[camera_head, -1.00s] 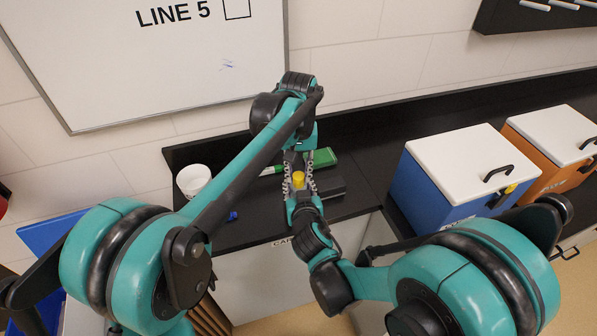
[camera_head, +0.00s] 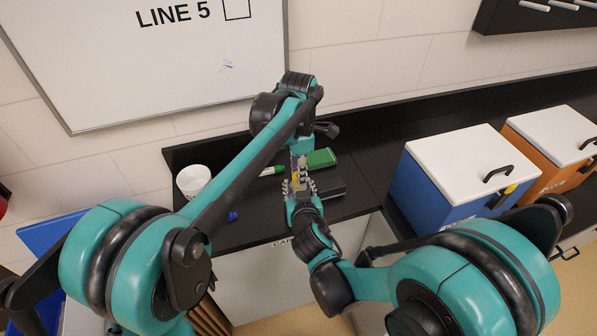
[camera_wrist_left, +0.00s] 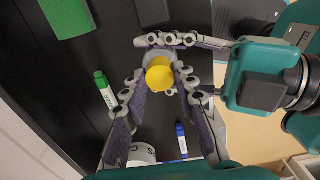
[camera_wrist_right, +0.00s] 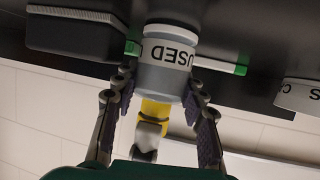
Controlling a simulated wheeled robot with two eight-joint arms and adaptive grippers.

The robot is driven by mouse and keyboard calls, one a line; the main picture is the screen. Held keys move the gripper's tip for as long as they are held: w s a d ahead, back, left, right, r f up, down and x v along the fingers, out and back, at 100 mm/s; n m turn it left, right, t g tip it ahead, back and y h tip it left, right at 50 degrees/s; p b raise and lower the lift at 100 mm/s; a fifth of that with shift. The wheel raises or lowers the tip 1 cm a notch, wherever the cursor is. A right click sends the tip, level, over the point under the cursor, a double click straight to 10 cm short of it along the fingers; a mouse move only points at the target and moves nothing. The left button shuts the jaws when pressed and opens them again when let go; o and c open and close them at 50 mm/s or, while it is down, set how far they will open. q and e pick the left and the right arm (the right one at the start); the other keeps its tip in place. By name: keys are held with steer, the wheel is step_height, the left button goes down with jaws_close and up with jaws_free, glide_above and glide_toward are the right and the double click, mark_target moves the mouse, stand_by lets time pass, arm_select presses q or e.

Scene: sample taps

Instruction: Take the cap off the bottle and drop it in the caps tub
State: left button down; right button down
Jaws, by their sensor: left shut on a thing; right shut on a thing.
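The bottle (camera_wrist_right: 168,62) is a grey cylinder with a white band reading "USED". Its yellow cap (camera_wrist_left: 160,75) sits on top; it is a small patch in the head view (camera_head: 295,178). My left gripper (camera_wrist_left: 163,82) comes from above, shut on the cap with a finger on each side. My right gripper (camera_wrist_right: 158,92) is shut on the bottle's body, below the cap. The caps tub (camera_head: 193,180) is white and round, left of the bottle on the black counter; its lettering is partly visible in the right wrist view (camera_wrist_right: 299,95).
A green block (camera_head: 321,158) and a green-capped marker (camera_head: 271,170) lie behind the bottle. A dark block (camera_head: 331,189) is close on its right. A blue-capped marker (camera_head: 232,216) lies front left. Blue (camera_head: 455,170) and orange lidded boxes stand further right.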

arm_select(q)
steer(key=shift+r, duration=0.25)
stand_by(0.4)
steer(key=shift+r, duration=0.85)
steer(key=shift+r, duration=2.05)
arm_select(e)
steer(key=c, duration=0.8)
jaws_free()
steer(key=v, duration=1.2)
